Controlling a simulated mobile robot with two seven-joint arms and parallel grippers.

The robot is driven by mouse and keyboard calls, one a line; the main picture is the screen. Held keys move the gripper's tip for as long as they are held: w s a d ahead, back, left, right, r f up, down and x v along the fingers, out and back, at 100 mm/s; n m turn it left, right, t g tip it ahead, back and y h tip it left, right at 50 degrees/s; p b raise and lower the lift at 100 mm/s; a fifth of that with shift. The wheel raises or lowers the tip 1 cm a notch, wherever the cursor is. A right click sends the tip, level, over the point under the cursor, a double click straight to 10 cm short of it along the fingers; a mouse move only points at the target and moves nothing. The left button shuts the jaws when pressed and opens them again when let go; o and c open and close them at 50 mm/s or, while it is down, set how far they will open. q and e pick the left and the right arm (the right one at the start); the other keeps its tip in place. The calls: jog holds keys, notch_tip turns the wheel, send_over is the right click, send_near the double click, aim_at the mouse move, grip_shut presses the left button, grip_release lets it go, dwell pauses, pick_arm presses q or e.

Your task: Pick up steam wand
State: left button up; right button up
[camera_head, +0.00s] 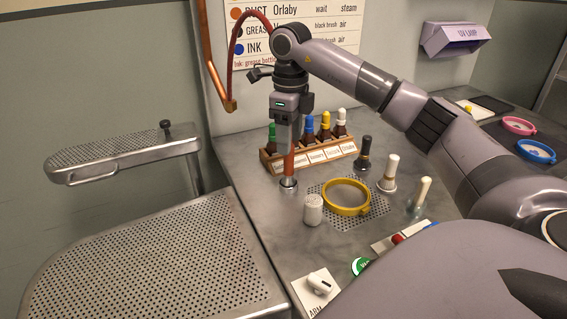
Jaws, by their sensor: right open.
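The steam wand appears to be the slim copper-red piece (289,164) standing upright in a small round metal holder (288,185) at the left edge of the steel worktop. My right gripper (287,146) points down right over it and is open, with its fingers at the wand's upper part. The gripper hides the wand's top, and I cannot tell whether the fingers touch it. My left gripper is not in view.
A wooden rack (308,154) of dropper bottles stands close behind the gripper. A yellow ring (346,197), a white shaker (313,210) and several upright brushes stand to the right. A perforated steel board (150,265) lies at left. A red hose (236,52) arches behind my arm.

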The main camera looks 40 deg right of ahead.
aim_at(289, 159)
jog(key=f, duration=0.4)
jog(key=shift+s+a+f, duration=0.3)
jog(key=shift+s+f, duration=0.05)
jog(key=shift+f, duration=0.55)
jog(key=shift+w, duration=0.1)
grip_shut()
